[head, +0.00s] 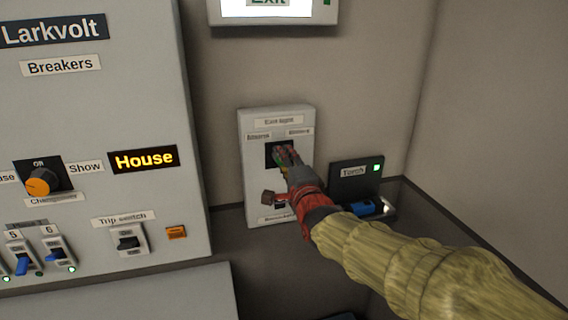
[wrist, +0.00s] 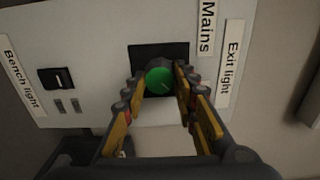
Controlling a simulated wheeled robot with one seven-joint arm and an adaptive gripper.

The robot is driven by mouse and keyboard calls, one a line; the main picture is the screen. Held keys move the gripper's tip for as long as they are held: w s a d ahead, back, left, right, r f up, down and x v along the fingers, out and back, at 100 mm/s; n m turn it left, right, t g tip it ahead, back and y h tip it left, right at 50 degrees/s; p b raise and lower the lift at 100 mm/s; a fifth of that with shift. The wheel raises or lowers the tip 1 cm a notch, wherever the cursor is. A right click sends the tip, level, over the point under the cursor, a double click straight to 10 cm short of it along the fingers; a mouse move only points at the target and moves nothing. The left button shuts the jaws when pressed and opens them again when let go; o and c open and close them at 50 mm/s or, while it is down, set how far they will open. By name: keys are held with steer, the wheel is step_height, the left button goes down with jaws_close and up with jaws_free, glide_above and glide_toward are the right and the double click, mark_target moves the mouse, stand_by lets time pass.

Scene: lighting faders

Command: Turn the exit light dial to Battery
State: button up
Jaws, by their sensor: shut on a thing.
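The exit light dial is a green round knob (wrist: 160,81) on a black square plate (wrist: 172,53), inside a pale switch box (head: 252,185). My gripper (wrist: 163,77) is shut on the knob, one finger on each side; it also shows in the head view (head: 285,156), covering most of the dial. A faint line on the knob's face seems to point to the lower right in the wrist view. The Mains label (wrist: 206,27) and the Exit light label (wrist: 231,62) are readable there. The box's two position labels are too blurred to read in the head view.
A bench light switch (wrist: 56,78) sits lower on the same box. A Torch holder (head: 355,178) with a blue item (head: 367,208) stands close by on the right. The large Larkvolt breaker panel (head: 120,100) is to the left. An exit sign (head: 270,8) hangs above.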

stand_by(0.3)
steer(key=o, duration=1.1)
steer(key=shift+c, duration=0.2)
steer(key=shift+o, duration=0.5)
steer(key=shift+s, duration=0.1)
steer(key=v, duration=1.2)
